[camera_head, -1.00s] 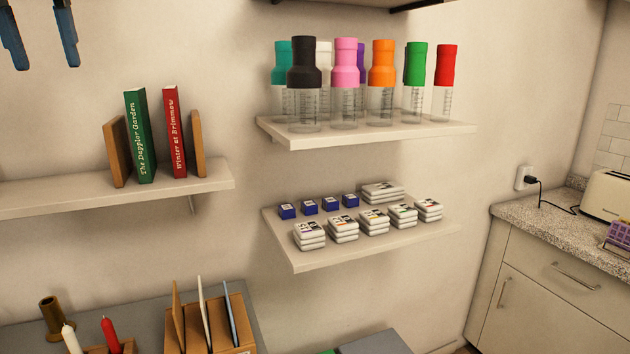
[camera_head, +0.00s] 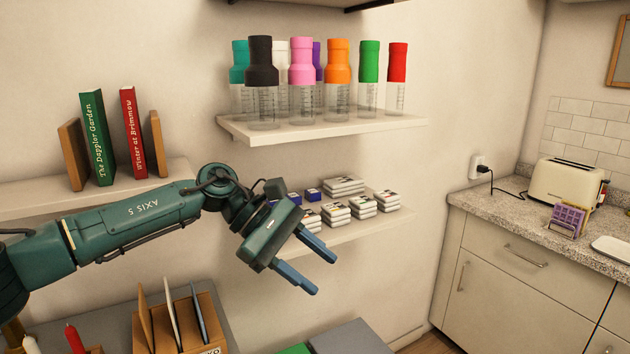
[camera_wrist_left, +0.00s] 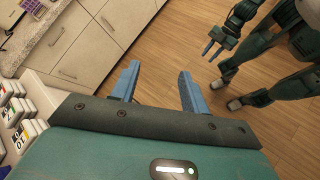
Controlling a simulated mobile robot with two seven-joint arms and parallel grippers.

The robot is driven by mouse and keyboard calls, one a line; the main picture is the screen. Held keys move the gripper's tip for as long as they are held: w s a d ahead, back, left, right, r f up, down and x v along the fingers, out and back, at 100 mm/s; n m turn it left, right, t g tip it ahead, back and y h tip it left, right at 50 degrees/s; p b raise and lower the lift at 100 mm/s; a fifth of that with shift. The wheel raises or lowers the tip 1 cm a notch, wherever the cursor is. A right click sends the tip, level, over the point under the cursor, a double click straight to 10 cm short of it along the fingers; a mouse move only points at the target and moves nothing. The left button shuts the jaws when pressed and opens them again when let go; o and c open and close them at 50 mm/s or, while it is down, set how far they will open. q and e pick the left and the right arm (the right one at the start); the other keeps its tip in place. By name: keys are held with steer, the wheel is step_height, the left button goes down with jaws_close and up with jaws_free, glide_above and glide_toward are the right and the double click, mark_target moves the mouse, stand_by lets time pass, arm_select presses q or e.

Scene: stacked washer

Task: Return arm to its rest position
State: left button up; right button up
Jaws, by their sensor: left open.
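My left arm reaches in from the left in the head view, in front of the shelves. Its gripper (camera_head: 318,271) is open and empty, its blue fingers pointing down and to the right, in front of the lower shelf (camera_head: 360,230). In the left wrist view the same fingers (camera_wrist_left: 157,78) stand apart with only wooden floor between them. My right gripper (camera_wrist_left: 212,50) shows at the upper right of that view, its small blue fingers apart with nothing between them. It is out of the head view.
Several bottles with coloured tops (camera_head: 302,80) stand on the upper shelf. Stacked white packs (camera_head: 361,204) lie on the lower shelf, partly behind my left gripper. Books (camera_head: 97,138) stand on the left shelf behind my arm. A toaster (camera_head: 566,184) stands on the right counter. Floor (camera_wrist_left: 175,45) is clear between my grippers.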

arm_select(q)
steer(key=s+d+f+n+t+h, duration=0.1)
steer(key=s+d+f+n+h, duration=0.15)
steer(key=d+n+h, duration=0.4)
steer(key=s+d+f+n+t+h, duration=0.2)
steer(key=s+d+n+h, duration=0.15)
steer(key=n, duration=0.55)
steer(key=a+f+n+t+y, duration=0.55)
steer(key=f+n+t, duration=0.25)
steer(key=n, duration=0.7)
steer(key=a+f+n+t+y, duration=0.4)
steer(key=a+f+n+t, duration=0.4)
steer(key=n, duration=0.8)
steer(key=s+a+f+n+g+y, duration=0.3)
steer(key=s+a+f+n+y, duration=0.1)
steer(key=s+f, duration=0.4)
steer(key=s+a+f+n+g+y, duration=0.3)
steer(key=s+a+f+n+y, duration=0.1)
steer(key=s+a+f+n, duration=0.3)
step_height(320, 180, down, 2)
steer(key=shift+s+a+f+n+g, duration=0.2)
steer(key=shift+s+f+n+g, duration=0.1)
steer(key=shift+s+n, duration=0.75)
steer(key=shift+w, duration=0.15)
